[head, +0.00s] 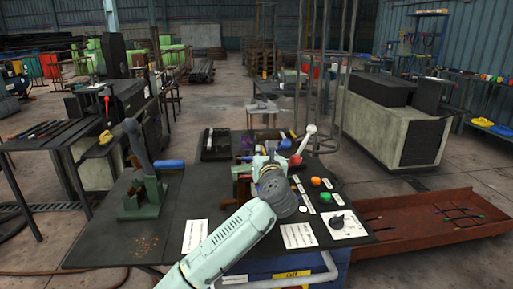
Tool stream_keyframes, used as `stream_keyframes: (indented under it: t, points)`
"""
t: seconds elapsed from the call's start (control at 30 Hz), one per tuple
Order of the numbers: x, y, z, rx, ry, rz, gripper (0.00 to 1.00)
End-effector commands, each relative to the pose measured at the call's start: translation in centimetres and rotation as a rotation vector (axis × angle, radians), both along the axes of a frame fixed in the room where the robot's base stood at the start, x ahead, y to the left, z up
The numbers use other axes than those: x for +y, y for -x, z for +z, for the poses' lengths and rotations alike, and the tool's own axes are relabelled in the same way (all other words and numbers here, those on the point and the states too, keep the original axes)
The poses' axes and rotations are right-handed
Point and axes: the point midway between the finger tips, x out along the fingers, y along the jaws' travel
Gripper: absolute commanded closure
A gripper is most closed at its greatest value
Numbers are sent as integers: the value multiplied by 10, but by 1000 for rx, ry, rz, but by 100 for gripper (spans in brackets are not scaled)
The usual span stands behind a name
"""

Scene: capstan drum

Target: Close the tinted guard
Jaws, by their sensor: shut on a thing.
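My gripper (270,160) is over the dark bench at the middle, reached by my pale green arm from the bottom. It is shut on what seems to be the tinted guard, but my wrist hides most of the fingertips and the contact. A small purple see-through piece (247,142), which looks like part of the tinted guard, shows just left of and behind my gripper. The guard's full outline and how far it is open cannot be told. Green machine parts show around and below my gripper, mostly covered by my wrist.
A lever with a pale knob (311,130) stands close right of my gripper. Orange (316,182) and green (325,196) buttons and a black knob (337,221) are at the bench's right. A green vise-like device (144,195) stands left. The bench's front left is mostly clear.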

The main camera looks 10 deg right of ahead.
Motion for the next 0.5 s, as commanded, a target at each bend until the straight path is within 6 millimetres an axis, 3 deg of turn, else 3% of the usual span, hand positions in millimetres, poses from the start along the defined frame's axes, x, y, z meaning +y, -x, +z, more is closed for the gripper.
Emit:
stream_keyframes:
  t: [0.5]
  points:
    - [-5, -2, -13, 3, -140, 15, 100]
